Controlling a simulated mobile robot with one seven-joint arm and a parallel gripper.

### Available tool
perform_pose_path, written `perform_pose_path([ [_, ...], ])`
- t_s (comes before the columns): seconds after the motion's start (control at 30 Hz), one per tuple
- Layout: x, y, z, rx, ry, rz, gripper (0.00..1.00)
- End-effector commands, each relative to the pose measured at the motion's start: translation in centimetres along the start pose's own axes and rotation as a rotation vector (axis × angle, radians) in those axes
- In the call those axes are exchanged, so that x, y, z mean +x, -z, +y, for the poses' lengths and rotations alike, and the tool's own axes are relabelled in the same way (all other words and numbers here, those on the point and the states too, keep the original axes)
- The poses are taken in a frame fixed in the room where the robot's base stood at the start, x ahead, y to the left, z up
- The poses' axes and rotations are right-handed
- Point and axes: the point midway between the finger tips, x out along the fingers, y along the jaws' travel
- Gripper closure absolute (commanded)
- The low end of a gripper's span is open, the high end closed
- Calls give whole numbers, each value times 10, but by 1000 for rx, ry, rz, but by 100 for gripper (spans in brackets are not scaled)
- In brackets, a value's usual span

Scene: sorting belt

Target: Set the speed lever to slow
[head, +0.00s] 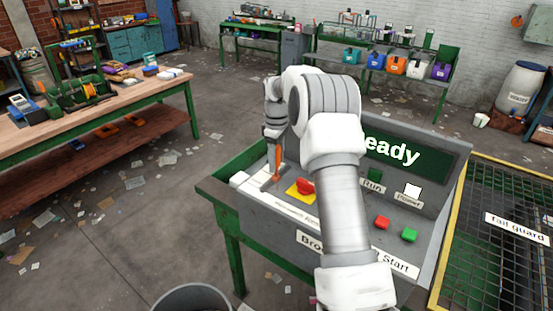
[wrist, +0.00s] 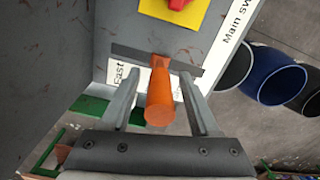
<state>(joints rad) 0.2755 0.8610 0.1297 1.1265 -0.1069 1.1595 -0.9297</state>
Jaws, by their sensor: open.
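The speed lever is an orange handle (head: 277,163) on the grey control console (head: 335,232) in the head view. In the wrist view the orange lever (wrist: 160,98) rises from a dark slot (wrist: 187,66), around the middle of it. A white "Fast" label (wrist: 120,78) lies left of the lever there; another white label on the right is mostly hidden by a finger. My gripper (wrist: 161,82) is open, with one finger on each side of the lever and gaps between. In the head view my gripper (head: 273,135) is above the lever.
A red switch on a yellow plate (head: 294,192) sits close to the lever. Red (head: 382,222) and green (head: 409,235) buttons are farther right, below a "Ready" display (head: 400,150). A mesh tail guard (head: 500,245) stands at the right. A workbench (head: 120,100) is at the left.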

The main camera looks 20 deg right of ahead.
Motion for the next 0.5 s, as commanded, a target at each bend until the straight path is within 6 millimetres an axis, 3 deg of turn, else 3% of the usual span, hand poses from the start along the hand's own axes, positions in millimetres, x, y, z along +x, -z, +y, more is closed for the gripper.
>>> perform_pose_path([
  [0.17, 0, 0, 0, 0, 0, 0, 38],
  [0.5, 0, 0, 0, 0, 1, -1, 97],
])
